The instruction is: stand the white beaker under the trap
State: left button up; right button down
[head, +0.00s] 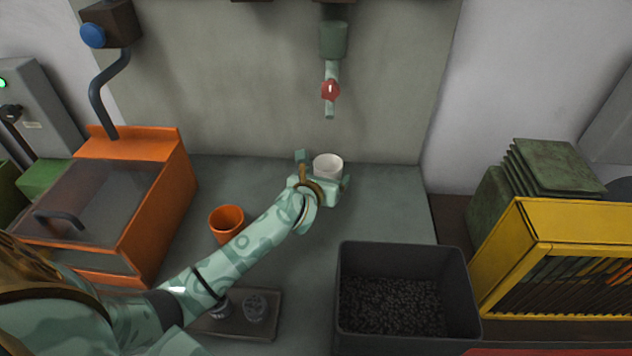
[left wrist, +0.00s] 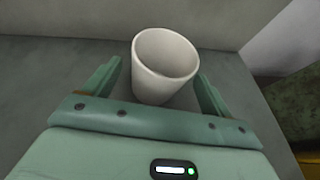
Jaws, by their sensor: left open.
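The white beaker (head: 328,167) stands upright on the grey bench near the back wall. It lies below the trap (head: 333,42), a green fitting on the wall with a pipe and a red part (head: 330,90); a gap of air separates them. My left gripper (head: 322,172) is at the beaker, its fingers on either side. In the left wrist view the beaker (left wrist: 164,66) stands between the two open fingers, with a visible gap on each side. The beaker's lower front is partly hidden by the gripper in the head view. My right gripper is not in view.
An orange cup (head: 226,222) stands left of my left forearm. A dark bin of black pellets (head: 405,252) is at front right. A tray (head: 262,327) lies under my arm. An orange machine (head: 165,190) stands left, a yellow rack (head: 575,220) right. Bench right of the beaker is clear.

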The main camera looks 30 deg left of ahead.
pick_arm(q)
jog(key=p+v, duration=0.1)
jog(key=v, duration=0.7)
jog(key=shift+s+r+p, duration=0.15)
jog(key=shift+s+p, duration=0.2)
jog(key=shift+p, duration=0.05)
